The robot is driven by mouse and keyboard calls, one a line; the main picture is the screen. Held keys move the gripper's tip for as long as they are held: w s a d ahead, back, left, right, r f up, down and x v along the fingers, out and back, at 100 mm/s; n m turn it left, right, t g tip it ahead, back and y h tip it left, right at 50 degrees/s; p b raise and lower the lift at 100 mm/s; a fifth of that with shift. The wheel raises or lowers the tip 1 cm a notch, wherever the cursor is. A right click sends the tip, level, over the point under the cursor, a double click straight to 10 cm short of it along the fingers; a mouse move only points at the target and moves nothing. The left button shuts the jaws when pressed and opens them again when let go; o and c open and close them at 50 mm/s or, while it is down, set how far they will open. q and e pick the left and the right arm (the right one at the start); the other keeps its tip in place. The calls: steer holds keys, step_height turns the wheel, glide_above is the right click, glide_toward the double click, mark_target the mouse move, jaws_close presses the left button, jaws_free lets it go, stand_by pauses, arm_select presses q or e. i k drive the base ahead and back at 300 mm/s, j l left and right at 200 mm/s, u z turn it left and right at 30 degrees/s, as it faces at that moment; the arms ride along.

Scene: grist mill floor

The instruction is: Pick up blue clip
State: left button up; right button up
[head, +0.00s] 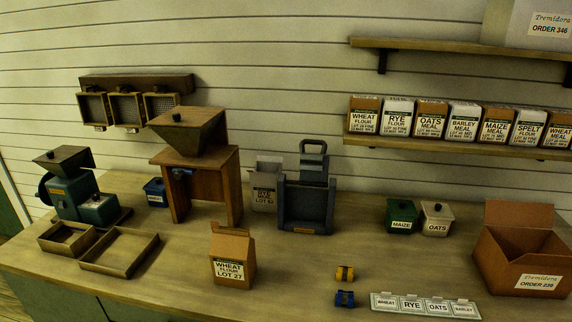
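The blue clip (344,299) lies on the wooden worktop near its front edge, right of centre in the head view. Neither of my grippers shows in the head view. Nothing covers the blue clip.
A label strip (425,307) lies right of the blue clip. An open wheat flour bag (232,272) stands to the left and an open cardboard box (521,262) at the far right. A blue-grey stand (306,205) is behind. The worktop (300,265) around the clips is mostly clear.

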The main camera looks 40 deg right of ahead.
mark_target(342, 297)
steer(key=l+z, duration=0.15)
steer(key=z, duration=1.5)
